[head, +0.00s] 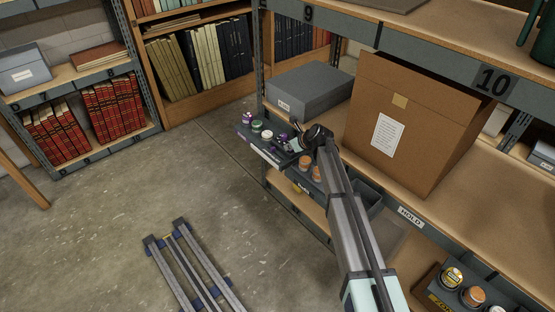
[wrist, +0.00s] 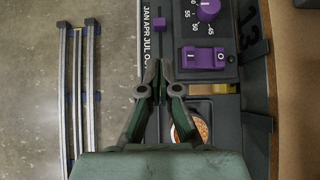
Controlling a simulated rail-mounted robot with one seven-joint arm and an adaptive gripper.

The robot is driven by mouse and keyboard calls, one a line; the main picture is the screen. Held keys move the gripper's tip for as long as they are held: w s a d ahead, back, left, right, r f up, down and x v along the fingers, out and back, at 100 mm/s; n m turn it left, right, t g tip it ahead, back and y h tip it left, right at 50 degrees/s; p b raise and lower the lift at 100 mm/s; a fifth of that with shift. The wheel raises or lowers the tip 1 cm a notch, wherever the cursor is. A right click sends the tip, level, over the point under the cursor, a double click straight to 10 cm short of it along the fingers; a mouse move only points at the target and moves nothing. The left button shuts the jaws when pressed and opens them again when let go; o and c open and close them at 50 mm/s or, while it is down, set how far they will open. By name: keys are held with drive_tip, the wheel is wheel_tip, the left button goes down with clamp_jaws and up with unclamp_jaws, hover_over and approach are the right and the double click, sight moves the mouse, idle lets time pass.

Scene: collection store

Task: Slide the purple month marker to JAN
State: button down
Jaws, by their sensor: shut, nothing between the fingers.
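In the head view my gripper (head: 297,128) is over the panel; the marker cannot be made out there.
A purple dial (wrist: 207,9) and a purple rocker switch (wrist: 204,58) are right of the track. An orange-topped jar (wrist: 190,128) is beside my right finger. In the head view a grey box (head: 308,88) and a large cardboard box (head: 415,120) stand on the shelf behind.

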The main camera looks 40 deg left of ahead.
drive_tip(key=p, duration=0.2)
approach(268, 147)
drive_tip(key=shift+s+d+f, duration=0.1)
drive_tip(key=shift+f, duration=0.9)
drive_tip(key=shift+s+d+f, duration=0.1)
drive_tip(key=shift+f, duration=0.9)
drive_tip(key=a, duration=0.2)
drive_tip(key=w+a, duration=0.1)
drive_tip(key=shift+a+p, duration=0.35)
drive_tip(key=shift+r, duration=0.2)
